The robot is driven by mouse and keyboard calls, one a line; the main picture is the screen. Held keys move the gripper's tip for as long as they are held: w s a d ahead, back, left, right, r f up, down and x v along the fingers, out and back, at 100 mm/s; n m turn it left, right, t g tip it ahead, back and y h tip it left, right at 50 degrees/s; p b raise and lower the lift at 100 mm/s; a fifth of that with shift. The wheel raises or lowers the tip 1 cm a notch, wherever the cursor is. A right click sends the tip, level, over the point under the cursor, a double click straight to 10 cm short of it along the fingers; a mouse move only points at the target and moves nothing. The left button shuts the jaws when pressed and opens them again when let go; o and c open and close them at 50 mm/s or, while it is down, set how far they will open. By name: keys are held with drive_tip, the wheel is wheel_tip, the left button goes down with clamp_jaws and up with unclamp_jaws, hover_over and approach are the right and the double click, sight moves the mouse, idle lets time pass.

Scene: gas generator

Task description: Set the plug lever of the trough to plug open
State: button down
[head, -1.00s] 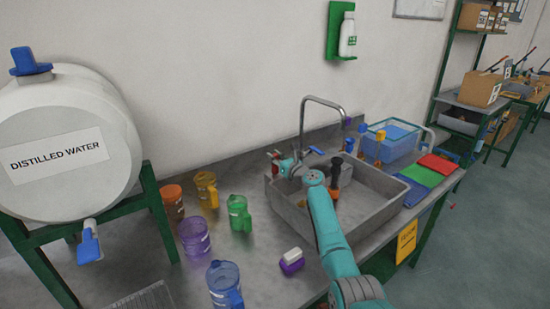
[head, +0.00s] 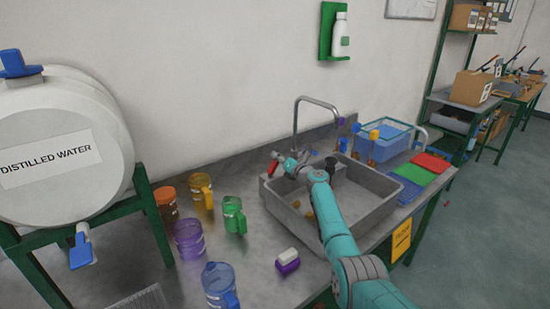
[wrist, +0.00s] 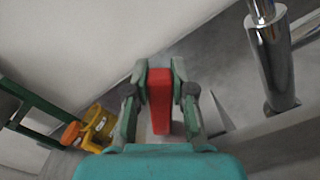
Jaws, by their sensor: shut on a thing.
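The grey trough (head: 375,217) is set into the metal counter in the head view. A red lever (head: 272,167) stands at its back left corner, partly hidden by my gripper. My gripper (head: 280,161) is at that corner, at the end of the teal arm. In the wrist view my gripper (wrist: 160,72) is shut on the red lever (wrist: 160,100), with a finger on each side. The lever's base and the trough's drain cannot be made out.
A chrome faucet (head: 297,122) rises behind the trough, close to my gripper; its post (wrist: 272,60) is right in the wrist view. Coloured mugs, including a green one (head: 233,214), stand left. A blue bin (head: 388,140) and coloured cloths (head: 410,183) lie right.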

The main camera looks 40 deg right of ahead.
drive_tip(key=shift+d+f+m, duration=0.75)
drive_tip(key=shift+m, duration=0.65)
drive_tip(key=c, duration=1)
unclamp_jaws()
drive_tip(key=shift+o, duration=0.2)
wheel_tip(320, 180, up, 10)
drive_tip(key=shift+f, duration=0.1)
